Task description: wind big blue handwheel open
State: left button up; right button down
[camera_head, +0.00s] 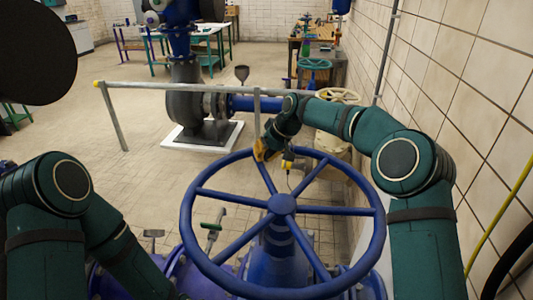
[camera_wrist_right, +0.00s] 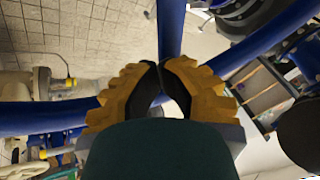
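The big blue handwheel (camera_head: 283,204) fills the lower middle of the head view, with its spokes meeting at a central hub. My right gripper (camera_head: 262,152), with yellow fingers, is at the wheel's far rim, where a spoke meets it. In the right wrist view its fingertips (camera_wrist_right: 160,66) are close together at the blue spoke (camera_wrist_right: 171,28), and the rim (camera_wrist_right: 40,117) crosses behind the fingers. Whether the fingers clamp the wheel is unclear. My left arm shows at the lower left, but its gripper is out of view.
A tiled wall (camera_head: 450,80) stands close on the right. A grey railing (camera_head: 185,88) and a dark pump (camera_head: 188,105) lie beyond the wheel. Open tiled floor (camera_head: 150,185) lies to the left.

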aim_at(254, 157)
jog(key=shift+s+a+n+g+p, duration=0.25)
jog(key=shift+a+n+p, duration=0.3)
jog(key=shift+a, duration=0.25)
jog(key=shift+s+a+n+g+p, duration=0.15)
jog(key=shift+s+a+n+p, duration=0.15)
jog(key=shift+a+p, duration=0.4)
pick_arm(q)
notch_tip(254, 157, up, 8)
jog(key=w+p, duration=0.2)
jog(key=p, duration=0.3)
jog(key=shift+a+f+t, duration=0.15)
jog(key=shift+a+t, duration=0.1)
jog(key=shift+t, duration=0.05)
pick_arm(e)
jog(key=s+a+n+g, duration=0.4)
jog(key=s+a+n, duration=0.5)
jog(key=a, duration=0.1)
jog(key=shift+s+a+f+g+h, duration=0.2)
jog(key=shift+s+g+h, duration=0.1)
jog(key=shift+s, duration=0.1)
pick_arm(q)
jog(key=shift+w, duration=0.1)
pick_arm(e)
jog(key=shift+r, duration=0.15)
